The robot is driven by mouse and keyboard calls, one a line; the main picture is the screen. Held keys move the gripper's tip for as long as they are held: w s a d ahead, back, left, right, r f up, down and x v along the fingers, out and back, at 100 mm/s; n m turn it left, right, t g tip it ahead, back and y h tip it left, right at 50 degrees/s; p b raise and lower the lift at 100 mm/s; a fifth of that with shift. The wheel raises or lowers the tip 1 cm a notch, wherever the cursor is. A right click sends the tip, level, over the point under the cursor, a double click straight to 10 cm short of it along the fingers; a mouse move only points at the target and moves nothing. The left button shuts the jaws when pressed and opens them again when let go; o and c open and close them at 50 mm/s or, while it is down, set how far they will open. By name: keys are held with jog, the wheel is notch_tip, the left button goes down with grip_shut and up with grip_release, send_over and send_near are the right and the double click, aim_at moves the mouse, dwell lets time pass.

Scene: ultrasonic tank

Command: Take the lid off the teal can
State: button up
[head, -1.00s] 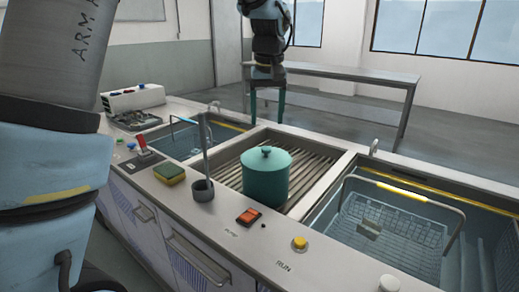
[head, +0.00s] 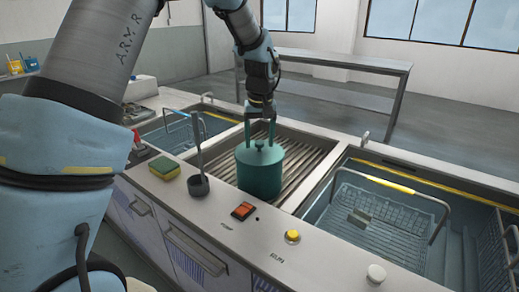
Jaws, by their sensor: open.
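The teal can (head: 259,182) stands upright on the ribbed drainboard (head: 308,160) between the two tanks. Its teal lid (head: 262,152) sits on top, with a small knob (head: 259,143) at its centre. My gripper (head: 260,139) points down over the can, its two teal fingers spread open, one on each side of the knob. The fingertips are close to the lid's top; I cannot tell whether they touch it. Nothing is held.
A dark cup with a tall upright rod (head: 198,184) stands left of the can, beside a yellow-green sponge (head: 165,168). A red switch (head: 243,211) and yellow button (head: 292,237) are in front. The right tank holds a wire basket (head: 385,220) with a raised handle.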

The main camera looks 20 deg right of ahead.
grip_shut()
dwell(0.5)
